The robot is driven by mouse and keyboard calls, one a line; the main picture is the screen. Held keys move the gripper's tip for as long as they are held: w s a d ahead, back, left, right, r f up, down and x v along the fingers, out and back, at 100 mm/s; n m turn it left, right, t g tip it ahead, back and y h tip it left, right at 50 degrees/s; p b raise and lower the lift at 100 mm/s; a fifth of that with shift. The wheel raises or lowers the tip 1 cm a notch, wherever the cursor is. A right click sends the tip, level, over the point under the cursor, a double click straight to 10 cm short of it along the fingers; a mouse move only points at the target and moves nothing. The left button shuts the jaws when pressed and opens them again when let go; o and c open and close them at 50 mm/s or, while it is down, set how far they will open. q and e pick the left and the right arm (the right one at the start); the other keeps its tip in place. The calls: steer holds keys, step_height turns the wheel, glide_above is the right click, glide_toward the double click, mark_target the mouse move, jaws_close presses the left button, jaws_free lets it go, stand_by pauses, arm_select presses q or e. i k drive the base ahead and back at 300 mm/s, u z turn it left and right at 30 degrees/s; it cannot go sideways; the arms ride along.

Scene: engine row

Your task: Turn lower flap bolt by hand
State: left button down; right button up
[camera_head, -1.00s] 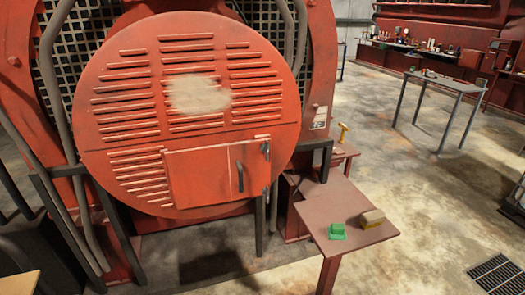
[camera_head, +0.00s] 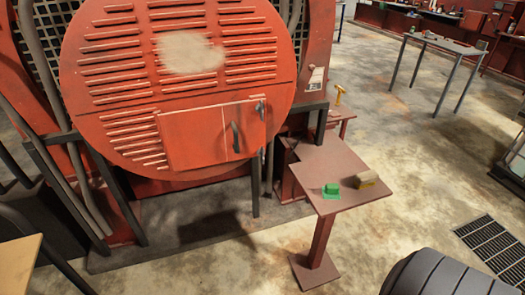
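A large round red engine cover (camera_head: 180,75) with louvre slots fills the upper left. In its lower right sits a rectangular red flap (camera_head: 192,140), lying flush in the cover. A dark upright handle (camera_head: 236,137) is on the flap's right part. An upper bolt (camera_head: 260,106) shows at the flap's upper right edge. The lower bolt is too small and dark to make out clearly near the flap's lower right corner. Neither gripper is in view, and nothing touches the flap.
Concrete floor lies open to the right, with a dark grate (camera_head: 492,245) and a far table (camera_head: 444,42).

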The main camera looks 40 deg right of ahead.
mark_target(261, 152)
steer(key=u, duration=2.15)
steer(key=k, duration=2.05)
steer(key=z, duration=2.95)
steer(key=i, duration=0.5)
steer(key=u, duration=0.1)
